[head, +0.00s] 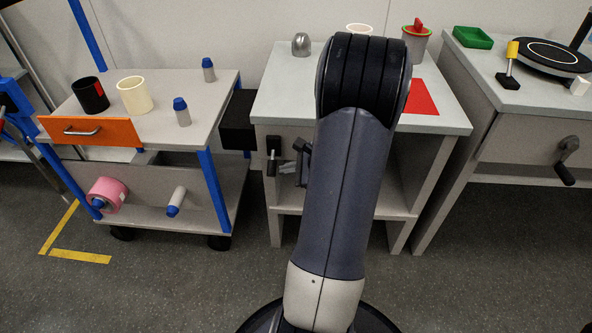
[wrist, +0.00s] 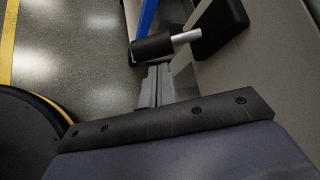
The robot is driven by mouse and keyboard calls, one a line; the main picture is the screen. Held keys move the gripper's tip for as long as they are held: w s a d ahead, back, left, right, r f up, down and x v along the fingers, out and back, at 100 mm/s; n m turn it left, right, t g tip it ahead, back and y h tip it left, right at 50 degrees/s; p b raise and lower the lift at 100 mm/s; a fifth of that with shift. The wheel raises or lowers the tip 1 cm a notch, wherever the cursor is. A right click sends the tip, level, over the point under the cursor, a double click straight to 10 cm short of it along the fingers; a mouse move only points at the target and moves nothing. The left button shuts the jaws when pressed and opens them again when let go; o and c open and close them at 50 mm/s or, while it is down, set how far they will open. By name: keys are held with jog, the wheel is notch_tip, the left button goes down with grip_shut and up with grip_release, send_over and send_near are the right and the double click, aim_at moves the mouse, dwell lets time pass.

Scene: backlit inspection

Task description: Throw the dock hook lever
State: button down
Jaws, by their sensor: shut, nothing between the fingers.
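The dock hook lever (head: 272,157) is a small black lever on the front of the middle bench, near its left end. In the wrist view its black grip (wrist: 155,47) sits on a short bright metal rod that runs to a dark mount (wrist: 221,28). My gripper (wrist: 156,82) is shut and empty, its fingertips close to the grip. I cannot tell whether they touch it. In the head view my gripper (head: 288,168) shows just right of the lever, partly hidden by my arm.
A cart (head: 150,107) with cups, small bottles and an orange drawer (head: 90,131) stands left of the middle bench (head: 275,99). A black box (head: 238,121) sits between them. A right bench (head: 480,65) has a crank (head: 566,160) on its front. The floor in front is clear.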

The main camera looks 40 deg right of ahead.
aim_at(273, 169)
jog(key=shift+s+a+r+m+g+y+p, duration=0.15)
jog(key=shift+r+m+g+y+p, duration=0.45)
jog(key=shift+p, duration=2.4)
jog(key=r+g+y+p, duration=0.1)
jog(key=p, duration=0.3)
jog(key=r+m+g+y+p, duration=0.1)
jog(key=p, duration=0.3)
jog(key=shift+a+r+m, duration=0.2)
jog(key=shift+r+m, duration=0.1)
jog(key=shift+r, duration=0.05)
jog(key=shift+r+p, duration=0.3)
jog(key=shift+p, duration=0.5)
jog(key=shift+r, duration=0.25)
jog(key=shift+d+r+p, duration=0.15)
jog(key=shift+r+p, duration=0.2)
jog(key=shift+p, duration=0.05)
